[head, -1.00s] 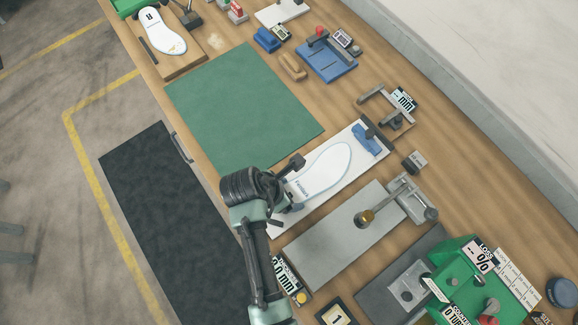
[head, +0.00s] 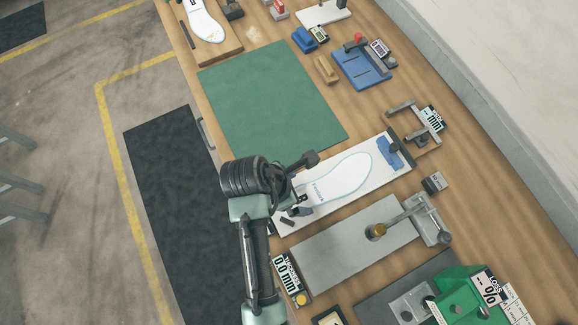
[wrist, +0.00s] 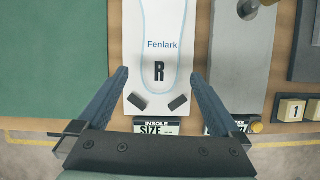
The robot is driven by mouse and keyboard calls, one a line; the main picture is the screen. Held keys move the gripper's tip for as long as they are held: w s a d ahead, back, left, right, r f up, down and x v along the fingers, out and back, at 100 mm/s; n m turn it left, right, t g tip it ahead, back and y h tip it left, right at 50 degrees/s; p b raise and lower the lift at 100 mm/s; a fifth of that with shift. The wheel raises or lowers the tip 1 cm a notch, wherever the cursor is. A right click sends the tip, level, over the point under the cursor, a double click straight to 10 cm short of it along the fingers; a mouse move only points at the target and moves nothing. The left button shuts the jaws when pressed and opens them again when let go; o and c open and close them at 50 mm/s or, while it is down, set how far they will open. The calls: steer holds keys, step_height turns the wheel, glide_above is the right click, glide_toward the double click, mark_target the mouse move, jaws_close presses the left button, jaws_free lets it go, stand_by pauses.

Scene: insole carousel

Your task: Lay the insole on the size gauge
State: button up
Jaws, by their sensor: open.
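The white insole (head: 345,178), edged in blue and marked "Fenlark" and "R", lies flat on the white board of the size gauge (head: 392,182). Its heel end also shows in the wrist view (wrist: 163,62), close to two small dark stops on the board. A blue slider (head: 389,153) sits at the gauge's far end, beyond the toe. The gauge's display (wrist: 157,128) reads "INSOLE SIZE --". My gripper (wrist: 159,75) is open and empty, its fingers apart on either side of the heel. In the head view my gripper (head: 296,189) is at the board's near end.
A green mat (head: 270,100) lies left of the gauge, clear. A grey plate (head: 345,248) with a metal arm and dial foot stands to the right. Another white insole (head: 204,20) lies on a wooden tray at the top left. Blue fixtures (head: 362,68) stand farther back.

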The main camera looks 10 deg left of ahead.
steer(key=v, duration=0.7)
steer(key=w+r+m+t+y, duration=0.1)
steer(key=w+r+m+t, duration=0.4)
steer(key=r, duration=0.4)
steer(key=w+a+r+m+t+y, duration=0.1)
steer(key=w+r+m+t, duration=0.2)
steer(key=w+r, duration=0.55)
steer(key=w+r+m+t+y, duration=0.2)
steer(key=w+r+m+t, duration=0.25)
steer(key=r, duration=0.55)
step_height(320, 180, up, 16)
steer(key=d+m+t, duration=0.2)
steer(key=m+t, duration=0.3)
steer(key=s+d+r+m+t, duration=0.1)
steer(key=s+r+m+t, duration=0.2)
steer(key=r, duration=0.6)
steer(key=s+d+r+m+t, duration=0.2)
steer(key=s+r+m+t, duration=0.2)
steer(key=s+r, duration=0.4)
step_height(320, 180, up, 2)
steer(key=shift+s+r, duration=0.1)
steer(key=shift+s, duration=0.1)
